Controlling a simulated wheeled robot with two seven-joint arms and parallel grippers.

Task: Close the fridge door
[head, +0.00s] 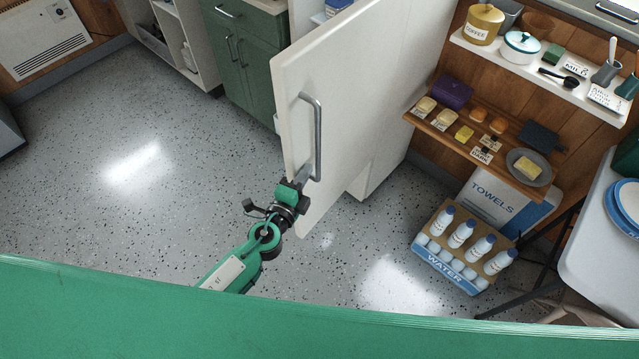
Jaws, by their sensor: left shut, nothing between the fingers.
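The white fridge door (290,95) stands open in the middle of the head view, its outer face with a grey bar handle (316,125) turned to me. The fridge body (385,165) shows partly behind it, and its inside is mostly hidden by the door. My left gripper (303,174) is shut and empty at the lower part of the door, close beside the lower end of the handle. I cannot tell whether its fingertips touch the door. My right gripper is not in view.
A crate of water bottles (462,247) and a towels box (505,205) stand on the floor at the right, below wall shelves (540,68). A white folding table (590,260) is at the far right. Green cabinets (250,55) stand behind the door. The floor at the left is clear.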

